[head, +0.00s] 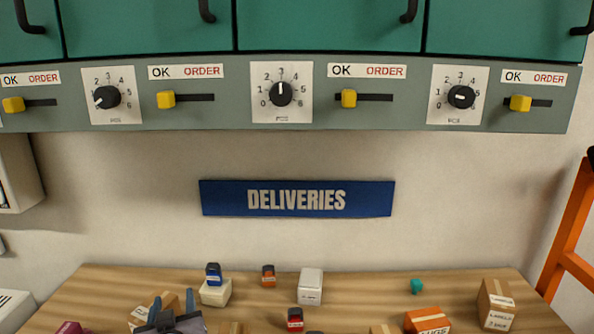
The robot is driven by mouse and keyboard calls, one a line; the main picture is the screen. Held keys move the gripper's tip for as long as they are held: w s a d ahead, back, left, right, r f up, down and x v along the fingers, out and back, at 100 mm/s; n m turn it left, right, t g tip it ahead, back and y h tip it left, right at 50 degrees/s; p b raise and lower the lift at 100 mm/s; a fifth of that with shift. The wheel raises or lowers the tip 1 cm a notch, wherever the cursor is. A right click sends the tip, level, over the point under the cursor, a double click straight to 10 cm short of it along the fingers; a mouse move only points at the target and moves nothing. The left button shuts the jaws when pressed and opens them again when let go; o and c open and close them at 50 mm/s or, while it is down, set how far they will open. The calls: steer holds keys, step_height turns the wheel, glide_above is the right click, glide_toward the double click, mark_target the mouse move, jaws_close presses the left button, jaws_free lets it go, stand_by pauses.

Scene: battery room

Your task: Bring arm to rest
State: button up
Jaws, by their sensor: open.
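My gripper (172,301) shows at the bottom edge of the head view, left of centre. Its two blue-grey fingers point up and stand apart, with no object visibly held between them. It is over the near left part of the wooden table (120,280), in front of a small cardboard box (140,318) that it partly hides. The rest of my arm is below the picture.
A grey panel (220,120) with knobs and sliders hangs above.

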steer(key=s+d+r+n+g+p, duration=0.1)
steer(key=s+d+n+g+p, duration=0.2)
steer(key=s+d+n+g, duration=0.25)
steer(key=s+d+r+n+g+p, duration=0.1)
steer(key=s+d+n+g+p, duration=0.25)
steer(key=s+g, duration=0.4)
steer(key=s+d+f+m+h, duration=0.1)
steer(key=s+d+f+m, duration=0.1)
steer(key=d, duration=0.9)
steer(key=s+d+f+m+g+h+p, duration=0.1)
steer(key=s+d+m, duration=0.4)
steer(key=d, duration=0.6)
steer(key=s+d+f+m+h, duration=0.3)
steer(key=d+m, duration=0.4)
steer(key=d, duration=0.5)
steer(key=shift+s+f+p, duration=0.35)
steer(key=shift+s+f, duration=0.35)
steer(key=shift+s, duration=0.05)
